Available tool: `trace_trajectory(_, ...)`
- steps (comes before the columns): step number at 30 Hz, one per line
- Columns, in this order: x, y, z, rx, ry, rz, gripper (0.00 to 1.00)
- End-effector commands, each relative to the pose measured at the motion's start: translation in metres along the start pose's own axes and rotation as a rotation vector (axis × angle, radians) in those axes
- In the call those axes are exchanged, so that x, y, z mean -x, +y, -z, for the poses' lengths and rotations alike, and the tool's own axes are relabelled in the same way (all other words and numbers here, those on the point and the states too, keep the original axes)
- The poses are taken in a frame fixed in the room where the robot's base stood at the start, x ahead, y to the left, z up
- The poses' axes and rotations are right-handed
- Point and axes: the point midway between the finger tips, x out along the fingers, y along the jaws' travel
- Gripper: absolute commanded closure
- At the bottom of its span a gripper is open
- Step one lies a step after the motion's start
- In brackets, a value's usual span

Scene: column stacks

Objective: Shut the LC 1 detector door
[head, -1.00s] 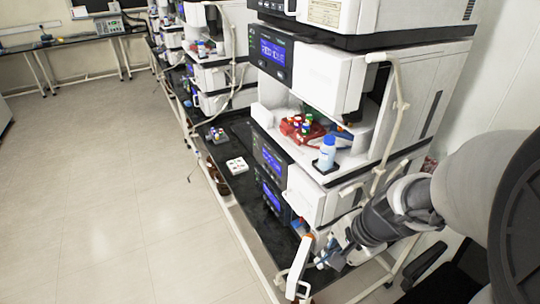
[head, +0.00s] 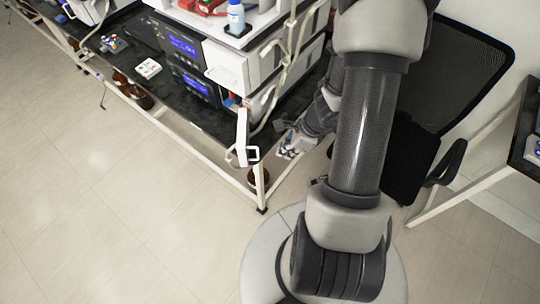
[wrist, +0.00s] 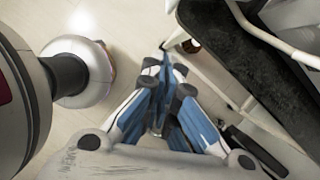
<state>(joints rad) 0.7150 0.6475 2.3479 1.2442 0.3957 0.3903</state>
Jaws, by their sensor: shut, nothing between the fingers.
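The nearest instrument stack (head: 262,62) stands on the dark bench at the top of the head view. A white door (head: 242,130) at its lower unit stands swung open, seen nearly edge-on, with a pale loop handle (head: 247,155) at its lower end. My gripper (head: 287,148) is right of the door and apart from it in the picture, partly hidden by my arm. In the wrist view the blue-padded fingers (wrist: 163,100) are together with nothing between them. I cannot make out the door in the wrist view.
The black bench top (head: 205,118) has a white frame with a leg near the door. Brown bottles (head: 135,92) stand below it. A black chair (head: 425,130) is right of my arm. Another bench (head: 528,140) is at the far right. The floor at left is clear.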

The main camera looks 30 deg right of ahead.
Motion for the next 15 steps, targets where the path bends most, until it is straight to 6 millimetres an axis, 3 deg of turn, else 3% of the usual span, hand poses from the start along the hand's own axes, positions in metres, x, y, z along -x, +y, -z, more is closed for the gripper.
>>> trace_trajectory(1, -0.018, 0.001, 0.002, 0.001, 0.000, -0.003, 1.00)
trace_trajectory(4, -0.036, 0.001, 0.001, 0.003, 0.000, -0.002, 1.00)
trace_trajectory(9, -0.038, 0.000, -0.026, 0.006, 0.001, 0.001, 1.00)
trace_trajectory(15, -0.042, 0.000, -0.037, 0.003, 0.001, 0.001, 1.00)
